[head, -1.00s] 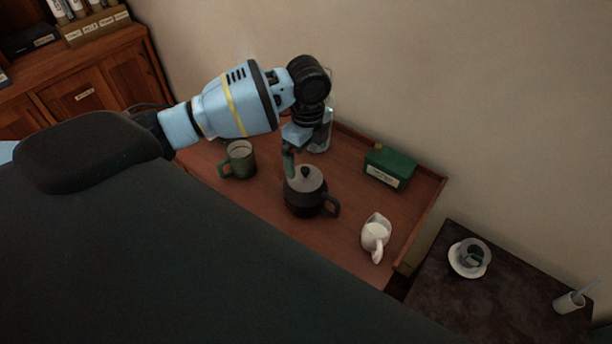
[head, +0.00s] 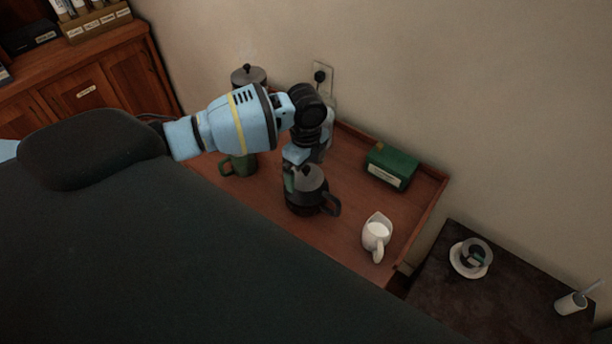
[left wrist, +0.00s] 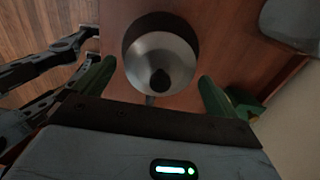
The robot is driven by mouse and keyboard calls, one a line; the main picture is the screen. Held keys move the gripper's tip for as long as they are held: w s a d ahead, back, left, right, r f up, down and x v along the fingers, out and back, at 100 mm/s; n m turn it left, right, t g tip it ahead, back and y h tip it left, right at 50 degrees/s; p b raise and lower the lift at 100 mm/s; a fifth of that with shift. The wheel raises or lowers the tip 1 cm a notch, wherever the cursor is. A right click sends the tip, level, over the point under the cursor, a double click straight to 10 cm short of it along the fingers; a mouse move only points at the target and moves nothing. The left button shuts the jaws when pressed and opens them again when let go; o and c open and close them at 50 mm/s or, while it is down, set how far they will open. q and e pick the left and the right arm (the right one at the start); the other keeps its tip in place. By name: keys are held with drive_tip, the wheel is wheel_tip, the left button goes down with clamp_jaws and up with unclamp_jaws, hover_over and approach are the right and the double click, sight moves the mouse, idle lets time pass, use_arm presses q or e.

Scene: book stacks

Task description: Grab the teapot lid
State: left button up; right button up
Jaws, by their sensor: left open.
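The dark teapot (head: 301,204) stands upright on the wooden tray table, its handle toward the right. Its grey metal lid (head: 312,178) with a dark knob sits on top. In the left wrist view the round lid (left wrist: 150,55) and its knob (left wrist: 160,80) lie between the two green fingers. My left gripper (left wrist: 157,88) is open and empty, above the lid. In the head view the left gripper (head: 289,180) is at the lid's left side, and most of it is hidden by the wrist. Whether a finger touches the lid cannot be told.
A green mug (head: 238,166) stands left of the teapot, partly behind my arm. A green box (head: 390,167) and a white jug of milk (head: 376,234) stand to the right. A raised rim (head: 424,222) edges the table (head: 341,248). A lidded pot (head: 248,75) shows behind my arm.

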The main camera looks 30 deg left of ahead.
sight(304, 169)
use_arm(q)
clamp_jaws()
idle(0.5)
drive_tip(key=shift+r, duration=0.1)
drive_tip(key=shift+r, duration=0.25)
drive_tip(key=r, duration=0.3)
drive_tip(key=shift+s+a, duration=0.1)
drive_tip(key=shift+s, duration=0.15)
drive_tip(key=s+a+r+p, duration=0.1)
drive_tip(key=s+a, duration=0.1)
drive_tip(key=s, duration=1.3)
drive_tip(key=shift+s+a+r, duration=0.15)
drive_tip(key=shift+a, duration=0.25)
